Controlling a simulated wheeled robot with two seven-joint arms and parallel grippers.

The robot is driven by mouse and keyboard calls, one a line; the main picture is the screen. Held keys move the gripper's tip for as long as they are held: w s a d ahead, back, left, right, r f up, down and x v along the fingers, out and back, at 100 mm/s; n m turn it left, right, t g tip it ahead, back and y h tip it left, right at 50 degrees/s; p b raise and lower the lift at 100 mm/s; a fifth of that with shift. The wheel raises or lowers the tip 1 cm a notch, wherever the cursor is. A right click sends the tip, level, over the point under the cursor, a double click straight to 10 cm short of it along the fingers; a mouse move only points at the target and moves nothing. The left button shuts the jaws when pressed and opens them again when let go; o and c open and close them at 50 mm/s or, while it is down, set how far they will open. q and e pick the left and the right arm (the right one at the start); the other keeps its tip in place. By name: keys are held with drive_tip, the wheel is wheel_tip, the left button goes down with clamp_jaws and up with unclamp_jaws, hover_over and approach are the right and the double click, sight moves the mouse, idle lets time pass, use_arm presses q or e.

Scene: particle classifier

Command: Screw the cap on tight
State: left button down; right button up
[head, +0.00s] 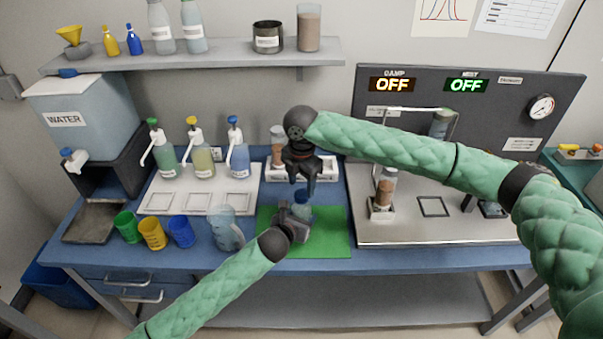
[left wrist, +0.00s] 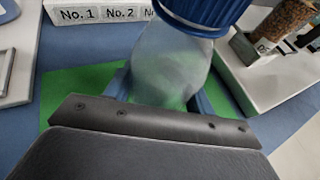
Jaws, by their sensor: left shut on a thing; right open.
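A clear bottle with a blue cap (head: 303,198) stands on the green mat (head: 325,243). In the left wrist view the clear bottle (left wrist: 170,60) shows close up, with the ribbed blue cap (left wrist: 205,10) on its top, partly cut off by the frame edge. My left gripper (head: 297,218) is shut on the bottle's body from the left and front. My right gripper (head: 302,187) points down, open, just above or around the cap; whether it touches the cap I cannot tell. The bottle's lower part is hidden by my left gripper.
Green, yellow and blue cups (head: 153,233) and a clear jug (head: 227,232) stand left of the mat. A white rack (head: 328,170) with labelled places is behind it. A metal-topped machine (head: 440,233) stands to the right. Pump bottles (head: 203,160) are at the back left.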

sight(302, 194)
use_arm(q)
drive_tip(key=shift+f, duration=0.1)
use_arm(e)
drive_tip(key=shift+f, duration=1.65)
drive_tip(key=c, duration=1)
drive_tip(key=o, duration=1.1)
drive_tip(key=shift+o, duration=0.2)
wheel_tip(302, 194, up, 12)
use_arm(q)
drive_tip(key=shift+c, duration=2.2)
unclamp_jaws()
